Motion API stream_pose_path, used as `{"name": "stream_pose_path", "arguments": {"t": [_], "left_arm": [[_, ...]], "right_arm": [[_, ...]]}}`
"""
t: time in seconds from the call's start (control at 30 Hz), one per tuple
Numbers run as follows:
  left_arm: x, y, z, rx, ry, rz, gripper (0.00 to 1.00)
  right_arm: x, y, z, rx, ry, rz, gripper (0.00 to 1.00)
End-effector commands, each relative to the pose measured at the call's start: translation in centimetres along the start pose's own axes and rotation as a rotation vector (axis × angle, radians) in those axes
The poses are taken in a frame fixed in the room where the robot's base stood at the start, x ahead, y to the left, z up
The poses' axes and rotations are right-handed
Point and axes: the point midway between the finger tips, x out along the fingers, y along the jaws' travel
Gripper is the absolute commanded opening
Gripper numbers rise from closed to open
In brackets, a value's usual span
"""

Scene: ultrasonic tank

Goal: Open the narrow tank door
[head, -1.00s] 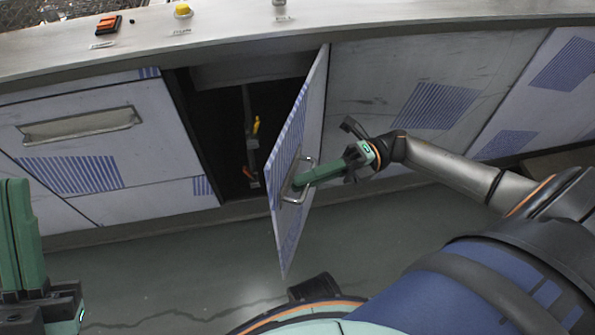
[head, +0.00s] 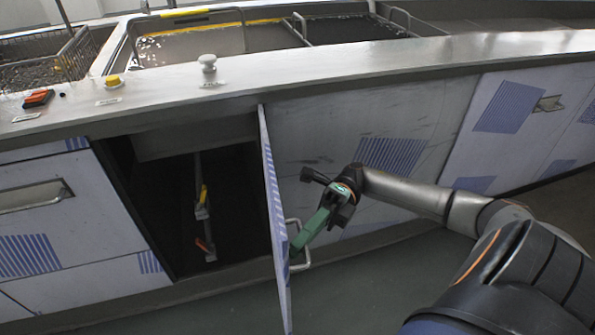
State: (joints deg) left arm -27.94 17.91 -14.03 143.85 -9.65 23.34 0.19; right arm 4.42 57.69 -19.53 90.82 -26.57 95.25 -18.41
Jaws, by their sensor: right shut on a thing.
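The narrow tank door (head: 272,190) stands swung out from the cabinet front, seen nearly edge-on. Its metal bar handle (head: 304,257) is on the right-hand face as seen here. My right gripper (head: 296,248) is shut on the handle, with its arm coming in from the right. The fingertips are partly hidden at the door's edge. The dark opening (head: 160,190) left of the door is uncovered, with a pipe and yellow and orange valve handles (head: 203,195) inside. My left gripper is out of view.
A drawer front (head: 60,225) lies left of the opening, and a patterned panel (head: 385,130) lies to the right. The steel counter (head: 350,75) above carries an orange switch (head: 38,98), a yellow knob and a white knob. Floor in front is clear.

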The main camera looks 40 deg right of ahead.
Motion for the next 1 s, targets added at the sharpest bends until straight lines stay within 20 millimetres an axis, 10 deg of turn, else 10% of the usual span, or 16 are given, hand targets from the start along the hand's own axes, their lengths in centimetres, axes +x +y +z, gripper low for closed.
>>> {"name": "stream_pose_path", "arguments": {"t": [0.37,0.4,0.5,1.0], "left_arm": [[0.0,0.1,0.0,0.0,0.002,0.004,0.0],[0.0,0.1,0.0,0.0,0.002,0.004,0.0],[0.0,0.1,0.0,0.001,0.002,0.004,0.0],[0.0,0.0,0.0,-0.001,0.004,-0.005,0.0]], "right_arm": [[-0.1,0.0,0.1,-0.001,0.0,-0.001,0.0],[-0.1,0.0,0.1,-0.001,-0.001,-0.001,0.17],[-0.1,0.0,0.1,-0.001,0.0,-0.001,0.25],[-2.9,0.0,0.1,-0.001,-0.003,-0.001,0.25]]}}
